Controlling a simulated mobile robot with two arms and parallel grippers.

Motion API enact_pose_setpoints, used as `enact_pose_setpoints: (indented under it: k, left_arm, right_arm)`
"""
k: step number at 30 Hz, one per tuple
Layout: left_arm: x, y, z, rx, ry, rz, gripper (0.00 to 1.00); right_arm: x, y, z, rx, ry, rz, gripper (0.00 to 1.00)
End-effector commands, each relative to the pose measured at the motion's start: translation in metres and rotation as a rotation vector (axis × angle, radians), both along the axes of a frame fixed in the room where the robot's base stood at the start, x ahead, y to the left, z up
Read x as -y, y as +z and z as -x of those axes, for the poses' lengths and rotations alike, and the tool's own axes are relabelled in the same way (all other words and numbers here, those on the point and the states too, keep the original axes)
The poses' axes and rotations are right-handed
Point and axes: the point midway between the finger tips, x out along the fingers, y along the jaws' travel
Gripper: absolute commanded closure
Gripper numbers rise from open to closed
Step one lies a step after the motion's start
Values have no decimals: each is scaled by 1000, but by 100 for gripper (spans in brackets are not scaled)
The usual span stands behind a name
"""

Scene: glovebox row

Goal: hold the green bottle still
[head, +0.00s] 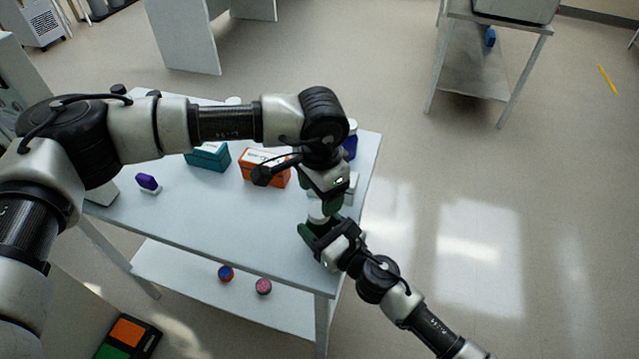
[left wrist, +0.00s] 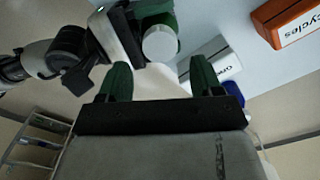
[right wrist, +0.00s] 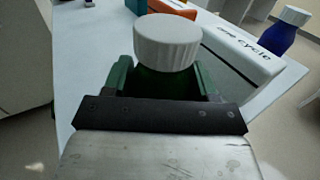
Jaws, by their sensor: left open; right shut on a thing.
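The green bottle with a white cap (head: 317,211) is at the table's front right corner, partly hidden by both grippers. In the right wrist view its white cap (right wrist: 167,42) stands above the green body (right wrist: 165,82), which is between the fingers of my right gripper (right wrist: 164,78). My right gripper is shut on the bottle and comes from the lower right in the head view (head: 322,232). My left gripper (left wrist: 160,76) is open and empty. The white cap (left wrist: 160,43) shows beyond its fingertips, apparently outside the jaws.
On the white table (head: 200,222) stand a teal box (head: 208,157), an orange box (head: 265,168) and a purple-topped item (head: 148,183). A blue bottle (right wrist: 281,30) and a white box (right wrist: 238,50) stand near the green bottle. Jars sit on the lower shelf (head: 190,274).

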Motion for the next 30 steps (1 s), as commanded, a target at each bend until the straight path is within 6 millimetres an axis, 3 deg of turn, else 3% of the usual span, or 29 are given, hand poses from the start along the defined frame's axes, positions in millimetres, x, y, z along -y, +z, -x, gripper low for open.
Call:
enact_pose_setpoints:
  k: [30]
  left_arm:
    - [-1, 21, 1, -3, 2313, -1, 35]
  right_arm:
    - [0, 0, 0, 0, 0, 0, 100]
